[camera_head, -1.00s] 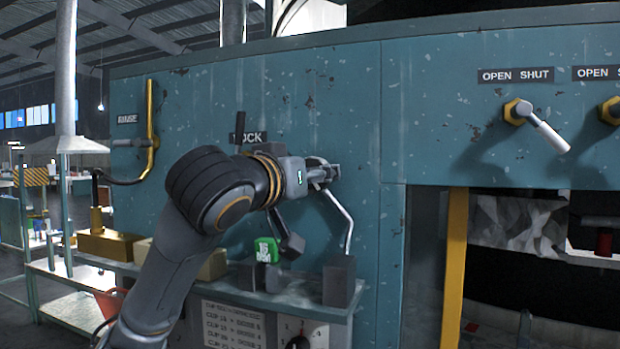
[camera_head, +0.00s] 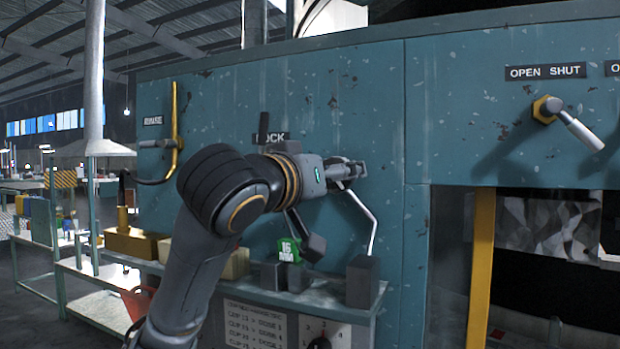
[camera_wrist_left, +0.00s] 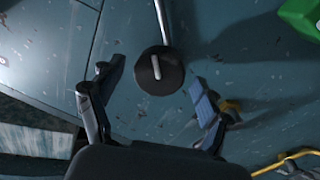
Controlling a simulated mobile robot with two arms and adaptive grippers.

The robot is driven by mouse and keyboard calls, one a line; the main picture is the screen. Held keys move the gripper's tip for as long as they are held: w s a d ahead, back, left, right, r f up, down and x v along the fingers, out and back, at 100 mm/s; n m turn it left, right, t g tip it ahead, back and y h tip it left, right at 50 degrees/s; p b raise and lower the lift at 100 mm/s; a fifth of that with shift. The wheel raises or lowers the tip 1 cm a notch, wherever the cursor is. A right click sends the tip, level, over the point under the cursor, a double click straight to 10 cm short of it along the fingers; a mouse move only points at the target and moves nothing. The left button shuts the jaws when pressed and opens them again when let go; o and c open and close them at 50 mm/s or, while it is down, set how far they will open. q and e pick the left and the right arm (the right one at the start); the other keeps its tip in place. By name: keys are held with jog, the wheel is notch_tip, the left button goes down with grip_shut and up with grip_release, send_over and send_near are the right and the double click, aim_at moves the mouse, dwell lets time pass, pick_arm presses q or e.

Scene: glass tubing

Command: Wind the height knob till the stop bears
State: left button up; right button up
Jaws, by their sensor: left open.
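A round black knob (camera_wrist_left: 160,70) with a pale mark across its face shows in the left wrist view. I take it for the height knob. A thin metal rod runs from it, and a bent metal rod (camera_head: 372,215) hangs below my gripper in the head view. I cannot make out a stop bearing on anything. My right gripper is not in view.
A shelf below carries a green block (camera_head: 289,250) marked 16, dark blocks (camera_head: 362,282) and a brass-coloured box (camera_head: 133,242). A lever (camera_head: 572,122) marked OPEN SHUT juts out at right. A brass pipe (camera_head: 174,130) stands at left.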

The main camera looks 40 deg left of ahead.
pick_arm(q)
jog(key=s+d, duration=0.1)
jog(key=s, duration=0.9)
jog(key=shift+d, duration=0.2)
